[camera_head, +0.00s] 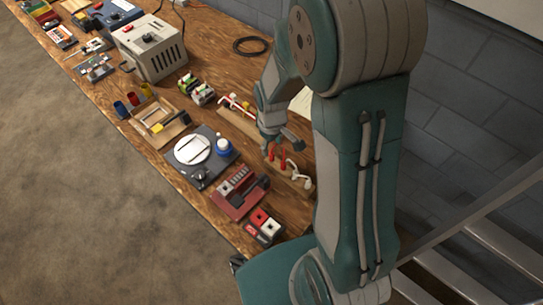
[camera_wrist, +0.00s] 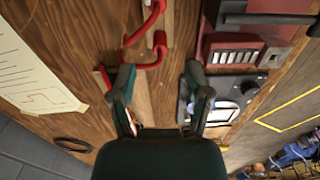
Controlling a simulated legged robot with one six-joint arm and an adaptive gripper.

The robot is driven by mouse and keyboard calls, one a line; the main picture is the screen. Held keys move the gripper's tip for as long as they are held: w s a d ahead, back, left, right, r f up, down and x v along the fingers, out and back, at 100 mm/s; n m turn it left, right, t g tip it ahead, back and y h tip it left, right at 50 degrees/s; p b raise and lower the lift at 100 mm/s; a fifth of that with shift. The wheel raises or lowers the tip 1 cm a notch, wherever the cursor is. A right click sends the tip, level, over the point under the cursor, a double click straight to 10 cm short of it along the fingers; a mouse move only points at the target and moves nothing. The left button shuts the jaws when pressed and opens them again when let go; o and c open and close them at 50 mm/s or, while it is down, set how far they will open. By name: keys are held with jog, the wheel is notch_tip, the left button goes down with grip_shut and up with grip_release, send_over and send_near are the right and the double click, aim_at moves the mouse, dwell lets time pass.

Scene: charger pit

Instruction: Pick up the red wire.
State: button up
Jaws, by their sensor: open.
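The red wire (camera_wrist: 158,45) is a thick curved piece at the top of the wrist view, lying against a wooden strip (camera_wrist: 143,88). It also shows in the head view (camera_head: 283,159), just below my gripper. My gripper (camera_wrist: 160,75) is open, with its two fingers apart and bare wood between them. In the head view my gripper (camera_head: 283,143) hangs over the right part of the bench. The red wire's lower end is close to the left finger in the wrist view; I cannot tell whether they touch.
The wooden bench (camera_head: 205,60) holds a red device (camera_head: 238,193), a dark unit with a round white plate (camera_head: 192,149), and a beige power box (camera_head: 150,47). White connectors (camera_head: 298,180) sit at the near end of the wooden strip. A paper sheet (camera_wrist: 35,75) lies by the wall.

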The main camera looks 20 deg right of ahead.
aim_at(272, 154)
notch_tip(272, 154, down, 5)
jog(key=shift+w+f, duration=0.1)
dwell(0.3)
grip_shut()
